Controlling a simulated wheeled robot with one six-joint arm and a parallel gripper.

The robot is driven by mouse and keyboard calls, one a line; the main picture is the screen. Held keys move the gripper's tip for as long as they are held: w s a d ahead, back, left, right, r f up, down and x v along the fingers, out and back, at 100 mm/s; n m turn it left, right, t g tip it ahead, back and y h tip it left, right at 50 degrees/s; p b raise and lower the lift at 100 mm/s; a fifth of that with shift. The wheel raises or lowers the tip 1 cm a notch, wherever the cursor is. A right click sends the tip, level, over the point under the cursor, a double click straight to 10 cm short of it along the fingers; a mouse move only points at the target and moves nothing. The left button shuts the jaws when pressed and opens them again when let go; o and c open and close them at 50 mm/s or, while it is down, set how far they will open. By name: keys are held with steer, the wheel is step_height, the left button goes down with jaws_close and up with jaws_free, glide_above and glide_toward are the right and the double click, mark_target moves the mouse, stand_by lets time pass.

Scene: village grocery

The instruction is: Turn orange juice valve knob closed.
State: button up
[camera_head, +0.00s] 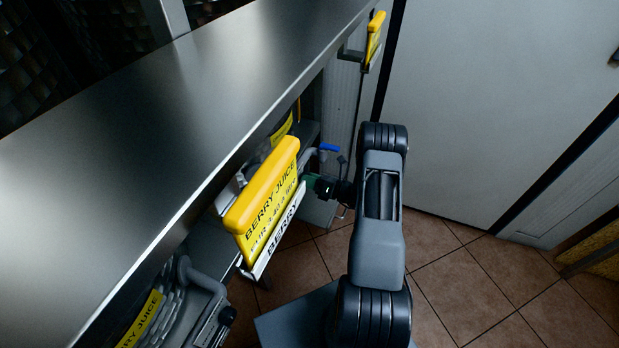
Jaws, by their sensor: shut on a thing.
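My gripper (312,182) reaches left from my arm to the pipework under the counter, just right of the berry juice sign. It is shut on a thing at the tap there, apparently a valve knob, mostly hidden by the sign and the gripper. A small green part shows at the gripper. A grey bent pipe (306,158) with a blue lever (329,148) is just above and behind my gripper. No orange juice label can be read in this view.
A yellow and white berry juice sign (265,195) juts out left of my gripper. The metal counter (150,120) runs along the left. Another pipe (205,282) is at lower left, and another yellow sign (375,35) at the far end. Tiled floor (480,290) is clear at right.

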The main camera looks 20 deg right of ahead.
steer(key=shift+m, duration=0.8)
steer(key=o, duration=0.9)
steer(key=p+v, duration=0.1)
steer(key=v, duration=1.2)
steer(key=shift+s+d+f, duration=0.1)
steer(key=shift+s+d, duration=0.2)
